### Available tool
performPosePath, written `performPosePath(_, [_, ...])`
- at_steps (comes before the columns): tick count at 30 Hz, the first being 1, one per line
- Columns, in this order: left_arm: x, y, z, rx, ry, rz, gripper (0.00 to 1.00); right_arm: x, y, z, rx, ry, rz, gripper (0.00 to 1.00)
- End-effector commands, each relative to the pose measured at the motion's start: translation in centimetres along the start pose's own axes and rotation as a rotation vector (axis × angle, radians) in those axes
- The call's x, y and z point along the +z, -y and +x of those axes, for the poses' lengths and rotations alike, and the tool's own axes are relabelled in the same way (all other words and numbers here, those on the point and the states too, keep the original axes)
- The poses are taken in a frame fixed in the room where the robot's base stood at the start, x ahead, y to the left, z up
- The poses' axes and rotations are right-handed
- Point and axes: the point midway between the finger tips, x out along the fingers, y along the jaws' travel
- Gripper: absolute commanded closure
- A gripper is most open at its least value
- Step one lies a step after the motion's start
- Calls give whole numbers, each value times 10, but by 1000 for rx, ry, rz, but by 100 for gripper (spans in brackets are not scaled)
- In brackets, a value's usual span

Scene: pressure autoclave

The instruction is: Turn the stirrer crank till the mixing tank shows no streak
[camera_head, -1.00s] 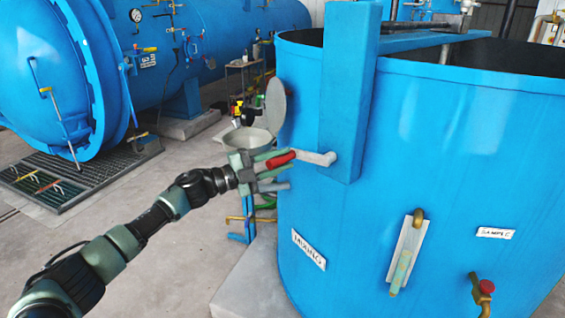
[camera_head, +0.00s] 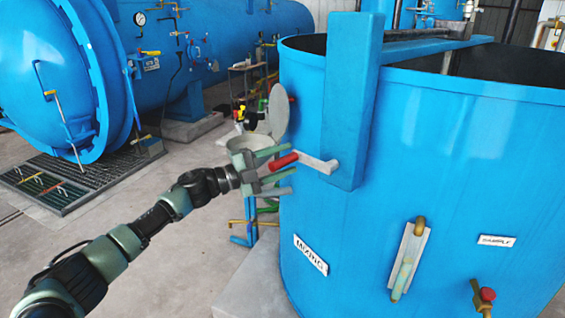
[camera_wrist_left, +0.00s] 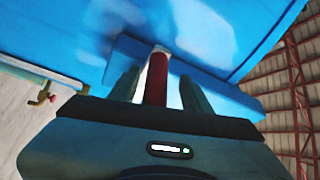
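The blue mixing tank (camera_head: 440,170) with a "MIXING" label fills the right of the head view. The stirrer crank has a grey arm (camera_head: 318,162) by the blue upright and a red handle (camera_head: 284,161). My left gripper (camera_head: 279,164) is at the handle, its fingers on either side. In the left wrist view the red handle (camera_wrist_left: 156,82) stands between the two fingers with a gap on each side, so the left gripper (camera_wrist_left: 160,88) is open around it. A sight glass (camera_head: 408,262) is on the tank's front; I cannot make out a streak. My right gripper is not in view.
A grey vessel with a raised lid (camera_head: 278,112) stands close behind my left gripper. A tap with a red knob (camera_head: 487,294) sticks out at the tank's lower right. A large blue autoclave (camera_head: 60,80) stands at the left. The floor between is mostly clear.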

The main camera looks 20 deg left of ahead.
Motion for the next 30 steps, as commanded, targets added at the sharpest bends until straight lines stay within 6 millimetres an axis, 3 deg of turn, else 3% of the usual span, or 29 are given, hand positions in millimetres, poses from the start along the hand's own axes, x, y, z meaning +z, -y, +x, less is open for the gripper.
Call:
performPosePath(10, [2, -4, -5, 5, 3, 1, 52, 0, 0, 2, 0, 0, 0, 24])
performPosePath(21, [1, -6, -63, 6, 2, 1, 52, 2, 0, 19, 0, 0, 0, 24])
performPosePath(30, [-1, -2, -78, 3, 0, 1, 52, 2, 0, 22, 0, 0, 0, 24])
